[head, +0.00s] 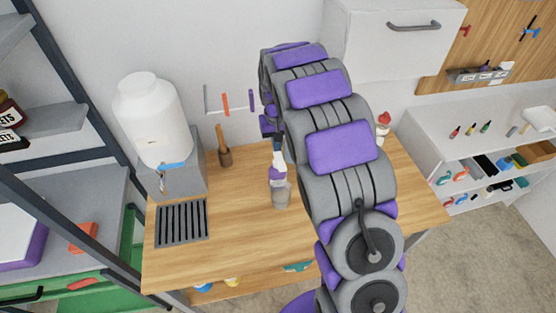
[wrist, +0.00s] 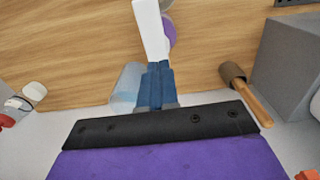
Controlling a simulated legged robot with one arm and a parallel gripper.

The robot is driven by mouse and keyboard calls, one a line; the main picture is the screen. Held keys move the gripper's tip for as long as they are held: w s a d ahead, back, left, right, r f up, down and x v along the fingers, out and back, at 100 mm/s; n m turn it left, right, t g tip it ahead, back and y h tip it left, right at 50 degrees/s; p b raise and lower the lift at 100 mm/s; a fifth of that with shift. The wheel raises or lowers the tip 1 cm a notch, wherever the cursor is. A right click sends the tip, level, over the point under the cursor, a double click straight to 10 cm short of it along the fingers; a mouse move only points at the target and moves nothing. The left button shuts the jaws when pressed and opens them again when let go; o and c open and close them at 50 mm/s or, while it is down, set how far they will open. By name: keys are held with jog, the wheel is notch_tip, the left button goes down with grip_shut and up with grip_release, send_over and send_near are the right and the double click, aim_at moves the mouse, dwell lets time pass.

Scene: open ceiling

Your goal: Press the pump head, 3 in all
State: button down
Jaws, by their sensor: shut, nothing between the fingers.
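The small bottle (head: 282,196), grey with a purple part (head: 275,181), stands near the middle of the wooden table. The purple part also shows in the wrist view (wrist: 171,31), partly hidden by my fingers. My gripper (head: 279,162) is shut and empty, with its pale fingertips pointing down at the bottle's top. In the wrist view my gripper (wrist: 153,35) has blue finger bases and a white tip beside the purple part. Whether the tips touch the pump head, and how far it is pressed, I cannot tell.
A translucent container (wrist: 124,88) stands beside my fingers. A red-topped bottle (head: 383,125) stands right of my arm.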

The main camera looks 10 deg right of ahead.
jog(key=shift+f, duration=0.15)
jog(key=shift+f, duration=1.55)
jog(key=shift+r, duration=0.1)
jog(key=shift+r+p, duration=0.5)
jog(key=shift+r, duration=1.1)
jog(key=shift+f, duration=0.15)
jog(key=shift+f, duration=1.5)
jog(key=shift+r+p, duration=0.45)
jog(key=shift+r, duration=1.2)
